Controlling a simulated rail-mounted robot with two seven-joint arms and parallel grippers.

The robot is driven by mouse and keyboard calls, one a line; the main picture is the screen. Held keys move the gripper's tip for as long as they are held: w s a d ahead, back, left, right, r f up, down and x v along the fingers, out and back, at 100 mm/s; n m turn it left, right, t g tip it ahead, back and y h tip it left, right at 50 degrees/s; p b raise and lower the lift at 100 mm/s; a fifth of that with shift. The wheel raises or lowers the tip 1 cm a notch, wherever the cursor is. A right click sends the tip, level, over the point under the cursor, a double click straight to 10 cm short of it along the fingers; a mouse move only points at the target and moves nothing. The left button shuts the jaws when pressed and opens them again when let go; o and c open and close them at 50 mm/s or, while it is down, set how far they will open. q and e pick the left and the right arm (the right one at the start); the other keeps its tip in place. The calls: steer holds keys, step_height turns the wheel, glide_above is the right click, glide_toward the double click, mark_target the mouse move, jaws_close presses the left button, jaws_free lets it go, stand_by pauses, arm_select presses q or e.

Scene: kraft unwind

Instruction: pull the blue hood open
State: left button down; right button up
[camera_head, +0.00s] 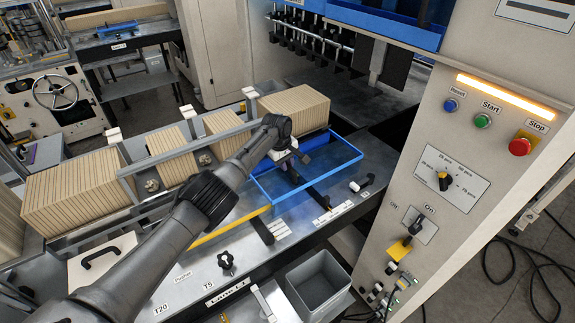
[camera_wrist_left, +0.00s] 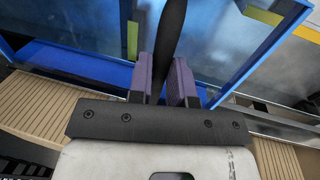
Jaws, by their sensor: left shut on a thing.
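The blue hood (camera_head: 330,174) is a blue frame with see-through panels on the metal machine bed, right of the middle in the head view. It fills the upper part of the left wrist view (camera_wrist_left: 70,62). A dark bar handle (camera_wrist_left: 170,40) runs across the hood. My left gripper (camera_head: 298,160) is over the hood's left part. In the left wrist view its two purple fingers (camera_wrist_left: 163,82) are closed around the dark bar, one on each side. The bar's far end is out of that view. My right gripper is in neither view.
Several brown kraft stacks (camera_head: 295,108) stand along the bed behind my arm. A cream control panel (camera_head: 465,165) with buttons rises at the right. A grey bin (camera_head: 318,283) sits at the front edge. A yellow bar (camera_head: 228,228) lies left of the hood.

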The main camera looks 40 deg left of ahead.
arm_select(q)
steer(key=c, duration=1.1)
jaws_free()
steer(key=shift+o, duration=0.2)
steer(key=shift+r, duration=0.15)
steer(key=shift+a+r, duration=0.1)
steer(key=shift+r, duration=0.2)
step_height(320, 180, up, 13)
steer(key=s, duration=0.2)
steer(key=shift+s+a+f, duration=0.15)
steer(key=shift+s+a, duration=0.15)
steer(key=shift+a, duration=0.05)
